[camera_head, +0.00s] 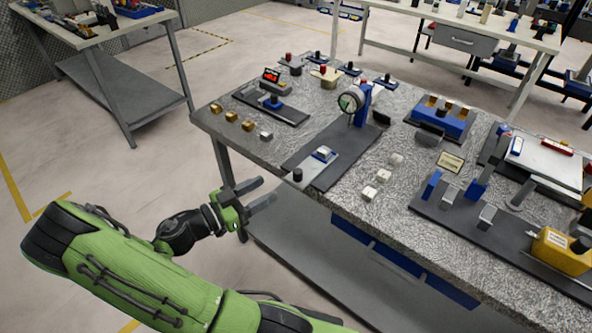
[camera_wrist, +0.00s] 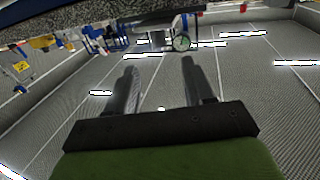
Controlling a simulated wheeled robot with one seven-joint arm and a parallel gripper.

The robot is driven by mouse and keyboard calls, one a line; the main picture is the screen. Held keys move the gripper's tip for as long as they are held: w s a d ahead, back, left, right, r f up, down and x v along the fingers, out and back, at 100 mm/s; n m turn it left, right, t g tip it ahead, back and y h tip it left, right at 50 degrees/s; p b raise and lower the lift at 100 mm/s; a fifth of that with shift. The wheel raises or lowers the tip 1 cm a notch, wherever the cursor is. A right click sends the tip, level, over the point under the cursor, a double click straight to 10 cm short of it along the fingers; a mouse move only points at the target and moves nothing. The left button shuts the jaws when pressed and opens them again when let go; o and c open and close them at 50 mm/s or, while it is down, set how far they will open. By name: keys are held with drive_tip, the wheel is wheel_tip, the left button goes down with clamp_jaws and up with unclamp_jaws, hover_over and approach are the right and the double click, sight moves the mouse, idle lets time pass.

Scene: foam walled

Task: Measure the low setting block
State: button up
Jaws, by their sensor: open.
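My gripper (camera_head: 268,192) is open and empty, off the bench's near left edge, its fingers pointing toward the bench. In the wrist view both fingers (camera_wrist: 160,68) are apart with nothing between them. A round dial gauge (camera_head: 349,103) on a blue stand rises from a dark plate (camera_head: 318,172); its dial also shows in the wrist view (camera_wrist: 181,43). A small silver block with blue (camera_head: 323,153) sits on that plate. Several pale blocks (camera_head: 383,175) lie right of it, and brass blocks (camera_head: 231,115) to the left. I cannot tell which is the low setting block.
The speckled bench top (camera_head: 340,205) has clear patches near its front edge. A black post (camera_head: 297,175) stands at the plate's near end. A red-lit display (camera_head: 271,75) stands at the back left, a yellow box (camera_head: 562,250) at the right. Floor is open on the left.

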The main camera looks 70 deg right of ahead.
approach(313, 167)
drive_tip(key=s+d, duration=0.1)
drive_tip(key=s+d+r, duration=0.1)
drive_tip(key=s, duration=0.1)
drive_tip(key=s+d+r, duration=0.1)
drive_tip(key=d, duration=0.1)
drive_tip(key=shift+s+r+b, duration=0.25)
drive_tip(key=shift+b, duration=0.1)
drive_tip(key=c, duration=0.8)
drive_tip(key=d, duration=0.1)
drive_tip(key=s+d+b, duration=0.1)
drive_tip(key=d, duration=0.2)
drive_tip(key=shift+s+d, duration=0.1)
drive_tip(key=shift+s, duration=0.25)
drive_tip(key=o, duration=0.8)
drive_tip(key=v, duration=1.6)
drive_tip(key=shift+p, duration=0.4)
drive_tip(key=shift+d, duration=0.15)
